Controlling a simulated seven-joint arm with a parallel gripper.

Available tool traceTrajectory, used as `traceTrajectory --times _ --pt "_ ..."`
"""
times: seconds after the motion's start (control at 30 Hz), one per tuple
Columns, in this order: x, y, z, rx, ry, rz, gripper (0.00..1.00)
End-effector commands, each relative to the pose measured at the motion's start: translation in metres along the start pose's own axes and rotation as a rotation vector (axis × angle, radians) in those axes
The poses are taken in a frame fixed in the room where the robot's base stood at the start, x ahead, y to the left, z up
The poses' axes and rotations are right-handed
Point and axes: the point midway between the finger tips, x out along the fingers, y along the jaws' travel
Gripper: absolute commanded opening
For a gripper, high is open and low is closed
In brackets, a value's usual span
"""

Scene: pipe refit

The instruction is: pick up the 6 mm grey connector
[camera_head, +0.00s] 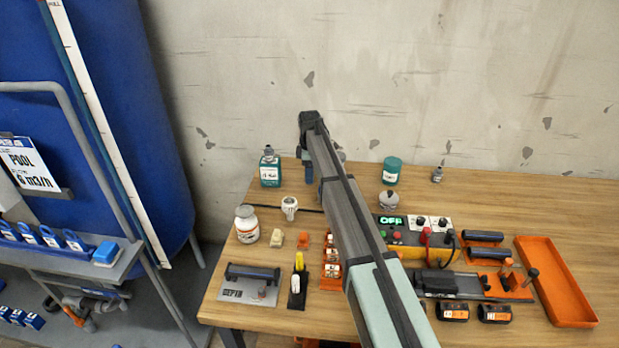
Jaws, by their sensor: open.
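I cannot pick out the 6 mm grey connector for certain. Two small dark blocks with orange labels, a left one (453,311) and a right one (494,313), sit near the table's front edge; their labels are too small to read. Two dark cylinders, an upper one (482,236) and a lower one (489,253), lie left of the orange tray. My arm reaches from the bottom middle up and back across the table. My gripper's fingers cannot be made out; they seem hidden behind my arm.
An empty orange tray (556,282) lies at the right. A control box with a green display (391,221) stands at the middle. Bare wood (530,204) shows at the back right.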

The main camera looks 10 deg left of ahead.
Motion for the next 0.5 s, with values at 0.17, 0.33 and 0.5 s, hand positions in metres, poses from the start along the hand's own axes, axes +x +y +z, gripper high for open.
traceTrajectory --times 0.17,0.33,0.5 --pt "0.0137 -0.0002 0.0000 0.000 0.000 0.001 0.64" --pt "0.0135 -0.0001 0.0000 0.000 0.000 0.001 0.64" --pt "0.0133 -0.0002 0.0000 0.000 0.000 0.001 0.49"
